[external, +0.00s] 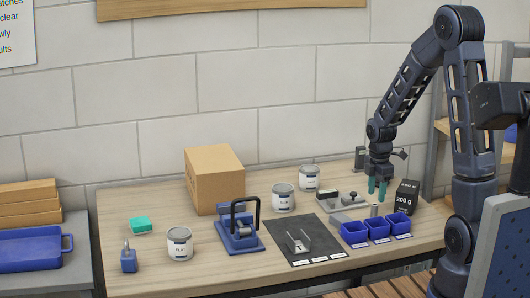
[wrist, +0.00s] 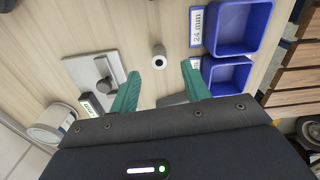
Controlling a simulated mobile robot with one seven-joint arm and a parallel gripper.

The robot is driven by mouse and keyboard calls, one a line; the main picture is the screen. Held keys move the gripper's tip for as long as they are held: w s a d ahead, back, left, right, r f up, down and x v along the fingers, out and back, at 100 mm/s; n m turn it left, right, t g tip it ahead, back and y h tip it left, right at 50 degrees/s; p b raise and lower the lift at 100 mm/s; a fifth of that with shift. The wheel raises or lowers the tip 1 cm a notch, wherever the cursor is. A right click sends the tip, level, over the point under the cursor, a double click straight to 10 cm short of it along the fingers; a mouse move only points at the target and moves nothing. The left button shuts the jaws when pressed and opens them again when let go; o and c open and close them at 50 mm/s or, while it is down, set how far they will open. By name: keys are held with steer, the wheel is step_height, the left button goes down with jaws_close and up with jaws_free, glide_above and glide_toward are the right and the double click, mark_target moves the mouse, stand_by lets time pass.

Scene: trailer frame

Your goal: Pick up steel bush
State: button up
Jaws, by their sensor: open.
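The steel bush (wrist: 158,57) is a small upright grey cylinder with a dark hole in its top, standing on the wooden bench. It also shows in the external view (external: 374,210), behind the blue bins. My gripper (external: 377,190) points down just above it, with teal fingers apart and nothing between them. In the wrist view, my gripper's fingertips (wrist: 160,67) lie to either side of the bush, which appears slightly beyond them. I cannot tell the exact height gap.
Blue bins (external: 354,233) with size labels stand close in front of the bush. A black 200 g block (external: 407,197) is to the right. A grey fixture plate (external: 343,202) lies to the left, beside a dark mat (external: 290,228) holding a metal bracket. Paint cans stand farther left.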

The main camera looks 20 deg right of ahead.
mark_target(374, 204)
steer(key=shift+f, duration=2.9)
jaws_close()
